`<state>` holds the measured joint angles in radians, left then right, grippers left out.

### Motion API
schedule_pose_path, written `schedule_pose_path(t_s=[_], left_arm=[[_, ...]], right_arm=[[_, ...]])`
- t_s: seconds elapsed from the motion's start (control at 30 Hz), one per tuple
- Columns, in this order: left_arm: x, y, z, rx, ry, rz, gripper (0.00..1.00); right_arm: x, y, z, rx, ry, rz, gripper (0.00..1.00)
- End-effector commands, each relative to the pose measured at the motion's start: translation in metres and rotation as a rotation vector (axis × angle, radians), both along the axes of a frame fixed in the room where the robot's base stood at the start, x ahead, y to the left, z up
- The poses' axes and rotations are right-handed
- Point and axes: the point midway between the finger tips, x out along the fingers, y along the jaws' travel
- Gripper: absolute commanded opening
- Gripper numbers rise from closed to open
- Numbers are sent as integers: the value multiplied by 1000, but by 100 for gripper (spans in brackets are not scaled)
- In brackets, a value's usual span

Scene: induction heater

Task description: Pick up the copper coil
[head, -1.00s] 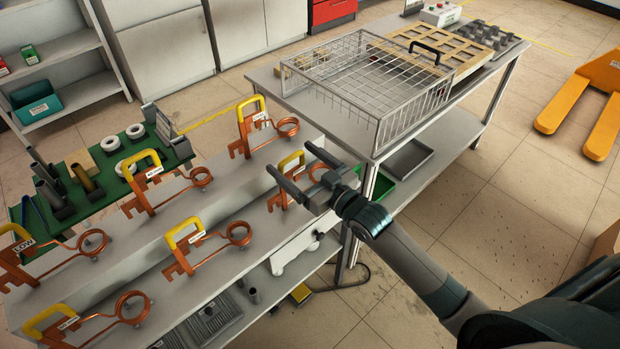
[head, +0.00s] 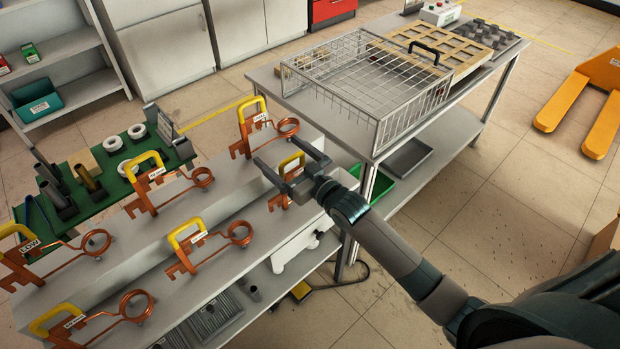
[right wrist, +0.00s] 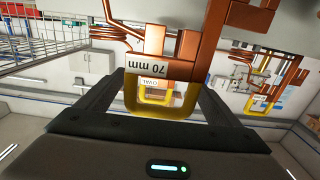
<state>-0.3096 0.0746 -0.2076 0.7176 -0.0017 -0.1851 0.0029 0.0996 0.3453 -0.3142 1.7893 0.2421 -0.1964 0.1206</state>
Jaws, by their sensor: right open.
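Several copper coils with yellow handles stand on a two-step grey rack. In the head view, one coil (head: 278,201) on the lower step's far end lies partly behind my right gripper (head: 284,151). That gripper is open, its fingers to either side of this coil's yellow handle (head: 291,160). Another coil (head: 252,139) stands behind on the upper step. In the right wrist view, a coil labelled 70 mm (right wrist: 190,55) and a yellow handle (right wrist: 165,108) show between the open fingers (right wrist: 160,85). A second label there reads OVAL. My left gripper is not in view.
A wire basket (head: 360,85) stands on a metal table (head: 270,78) just beyond the rack, close to my right gripper. A green tray (head: 110,190) with rings and cylinders lies left of the rack. Open floor (head: 500,220) lies to the right.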

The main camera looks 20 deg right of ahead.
Motion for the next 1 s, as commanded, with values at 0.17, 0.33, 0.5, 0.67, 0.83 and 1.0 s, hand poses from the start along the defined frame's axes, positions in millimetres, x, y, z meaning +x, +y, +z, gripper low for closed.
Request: schedule_pose_path(t_s=[0.17,0.33,0.5,0.67,0.83,1.0], left_arm=[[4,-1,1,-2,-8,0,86],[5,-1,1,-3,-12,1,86],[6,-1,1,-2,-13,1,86],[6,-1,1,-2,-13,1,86],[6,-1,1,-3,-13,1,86],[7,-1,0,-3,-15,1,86]], right_arm=[[0,0,0,0,0,0,86],[0,0,0,0,0,0,86],[-1,0,0,1,0,0,46],[0,0,1,1,-2,0,19],[0,0,1,1,-2,0,19],[0,0,7,1,-4,1,19]])
